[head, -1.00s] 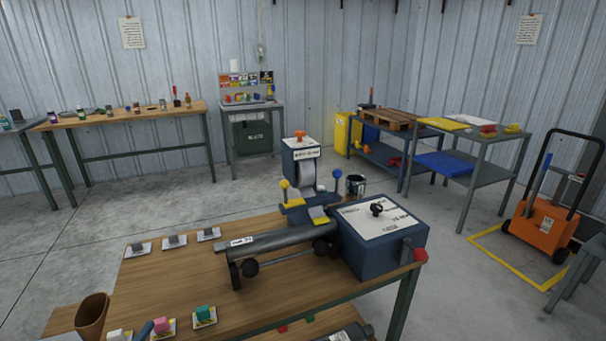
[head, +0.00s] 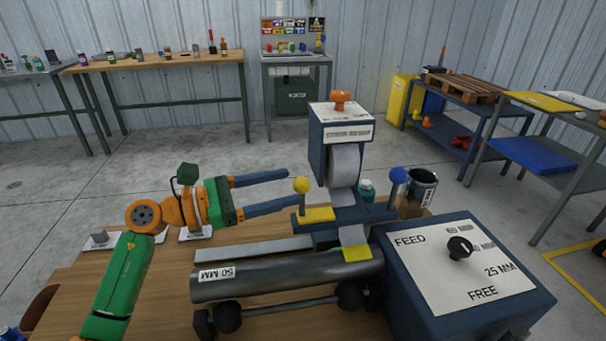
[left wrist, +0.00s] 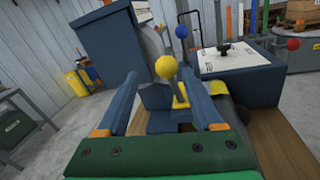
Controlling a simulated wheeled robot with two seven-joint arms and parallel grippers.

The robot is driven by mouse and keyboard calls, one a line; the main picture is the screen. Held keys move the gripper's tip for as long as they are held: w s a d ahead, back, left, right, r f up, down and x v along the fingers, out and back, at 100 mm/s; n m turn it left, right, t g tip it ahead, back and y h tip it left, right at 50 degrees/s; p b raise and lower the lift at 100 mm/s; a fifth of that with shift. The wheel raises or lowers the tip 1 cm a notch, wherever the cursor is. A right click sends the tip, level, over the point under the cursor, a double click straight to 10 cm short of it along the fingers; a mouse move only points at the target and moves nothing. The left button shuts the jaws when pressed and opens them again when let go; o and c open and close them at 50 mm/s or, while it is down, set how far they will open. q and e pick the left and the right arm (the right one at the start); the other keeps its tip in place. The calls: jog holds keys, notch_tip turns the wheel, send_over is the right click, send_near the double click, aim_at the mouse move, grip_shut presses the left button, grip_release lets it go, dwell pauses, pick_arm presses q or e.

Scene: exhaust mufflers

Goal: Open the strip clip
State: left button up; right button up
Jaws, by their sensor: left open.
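A yellow ball-topped lever (head: 302,187) rises from a yellow clip plate (head: 316,215) on the blue strip dispenser (head: 338,133). The grey-white strip hangs from the roll (head: 345,166). Its yellow end (head: 357,253) lies over the dark pipe marked 50 MM (head: 290,276). My left gripper (head: 293,189) is open, its blue fingers pointing right at the yellow ball. In the left wrist view the yellow ball (left wrist: 166,67) shows between the two fingertips (left wrist: 160,76), with gaps on both sides. Contact is not visible. My right gripper is not in view.
A blue-knobbed lever (head: 399,176) stands right of the strip, with a paint can (head: 418,192) behind it. A feed box (head: 460,262) with a black dial stands at the right. An orange knob (head: 341,98) tops the dispenser. Bench wood is bare at the front left.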

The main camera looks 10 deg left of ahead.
aim_at(297, 187)
pick_arm(q)
jog(key=d, duration=0.4)
jog(key=shift+r, duration=0.4)
jog(key=shift+w+f, duration=0.15)
jog(key=shift+w, duration=0.2)
jog(key=shift+w+a+f, duration=0.1)
jog(key=shift+w, duration=0.05)
jog(key=shift+a, duration=0.1)
jog(key=shift+c, duration=1.2)
grip_shut()
jog(key=shift+r, duration=0.2)
